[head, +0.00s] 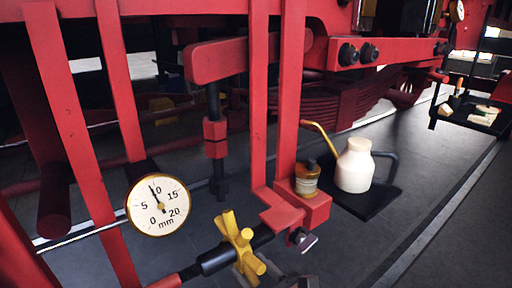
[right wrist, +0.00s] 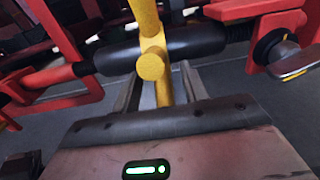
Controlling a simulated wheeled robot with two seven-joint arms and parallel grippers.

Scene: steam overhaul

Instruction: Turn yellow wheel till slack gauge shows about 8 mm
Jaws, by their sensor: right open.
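The yellow wheel (head: 238,241) is a cross of thick spokes on a black sleeve (head: 218,258) of a red rod, low in the head view. The round white slack gauge (head: 158,205), with a brass rim, hangs left of it. Its needle points between 5 and 10, nearer the 10. In the right wrist view the yellow wheel (right wrist: 151,66) is straight ahead, with one spoke reaching down between the fingers of my right gripper (right wrist: 163,90). The gripper is open, with its fingers on either side of that spoke; I cannot tell whether they touch it. My left gripper is not in view.
Red upright bars (head: 279,100) stand close behind the wheel. A red bracket (head: 306,207) carries an amber-and-brass oil cup (head: 307,178). A cream oil can (head: 353,167) stands on a black tray (head: 374,203). Open grey floor lies to the right.

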